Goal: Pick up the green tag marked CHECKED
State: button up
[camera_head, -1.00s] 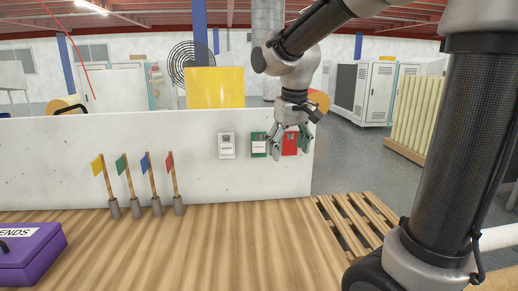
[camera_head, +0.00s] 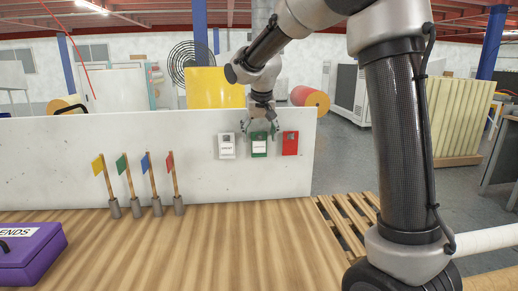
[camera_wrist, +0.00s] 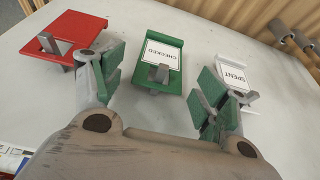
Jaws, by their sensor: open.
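The green tag marked CHECKED (camera_head: 259,147) hangs on the white panel between a white tag and a red tag. It also shows in the wrist view (camera_wrist: 158,52), with its white label and a grey hook through its slot. My gripper (camera_head: 260,130) is open at the tag's upper end in the head view. In the wrist view my gripper (camera_wrist: 160,85) has one finger on each side of the green tag's hook end. The fingers look apart from the tag. Nothing is between the pads except possibly the tag's hook end; contact cannot be told.
The red tag (camera_head: 290,143) hangs to the right and the white SPENT tag (camera_head: 226,146) to the left, both close to my fingers. Several small flags (camera_head: 147,170) stand in holders on the wooden table (camera_head: 200,250). A purple box (camera_head: 28,255) is at the front left.

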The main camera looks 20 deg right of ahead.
jog(key=shift+f, duration=0.15)
jog(key=c, duration=0.9)
